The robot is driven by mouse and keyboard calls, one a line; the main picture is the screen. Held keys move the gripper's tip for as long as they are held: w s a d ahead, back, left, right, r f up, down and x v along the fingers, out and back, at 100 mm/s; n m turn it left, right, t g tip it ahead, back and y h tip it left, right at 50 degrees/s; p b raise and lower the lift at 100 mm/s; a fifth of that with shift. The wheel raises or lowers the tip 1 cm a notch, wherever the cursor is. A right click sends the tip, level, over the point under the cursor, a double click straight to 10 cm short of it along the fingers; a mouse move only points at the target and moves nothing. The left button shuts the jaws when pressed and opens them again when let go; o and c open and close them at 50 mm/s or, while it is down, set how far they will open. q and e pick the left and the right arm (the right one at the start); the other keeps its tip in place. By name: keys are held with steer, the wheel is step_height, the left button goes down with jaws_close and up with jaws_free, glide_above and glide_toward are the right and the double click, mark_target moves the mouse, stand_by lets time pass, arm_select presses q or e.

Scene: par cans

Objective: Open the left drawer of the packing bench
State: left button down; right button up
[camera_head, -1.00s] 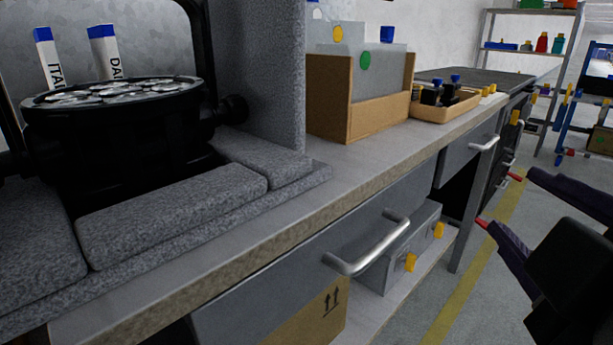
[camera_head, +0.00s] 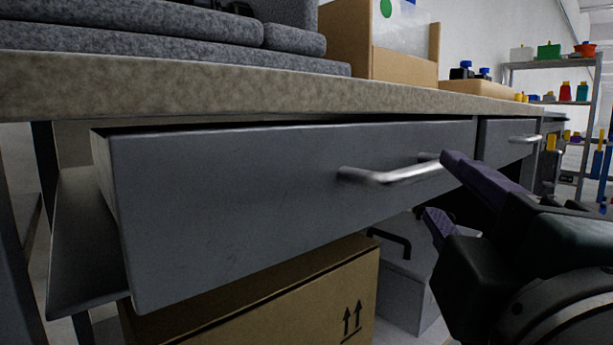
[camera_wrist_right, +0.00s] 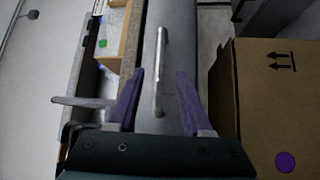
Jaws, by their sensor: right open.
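The left drawer (camera_head: 270,200) is a grey front under the bench top in the head view. A strip of its left side shows, and I cannot tell whether it is pulled out a little. Its silver bar handle (camera_head: 385,176) is on the front. My right gripper (camera_head: 438,190) is open at the right end of the handle, one finger above and one below. In the right wrist view, the handle (camera_wrist_right: 158,95) lies between the two open purple fingers (camera_wrist_right: 160,80), apparently touching neither. My left gripper is out of view.
The packing bench top (camera_head: 200,85) overhangs the drawer. A cardboard box (camera_head: 280,290) and a grey case (camera_head: 405,280) are below. A second drawer (camera_head: 505,140) is to the right. A wooden box (camera_head: 345,40) and grey foam (camera_head: 150,30) stand on the bench.

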mark_target(430, 175)
steer(key=w, duration=0.4)
steer(key=w+d+r+b, duration=0.1)
steer(key=w, duration=0.1)
steer(key=shift+w, duration=0.25)
steer(key=shift+f, duration=0.1)
jaws_close()
stand_by(1.1)
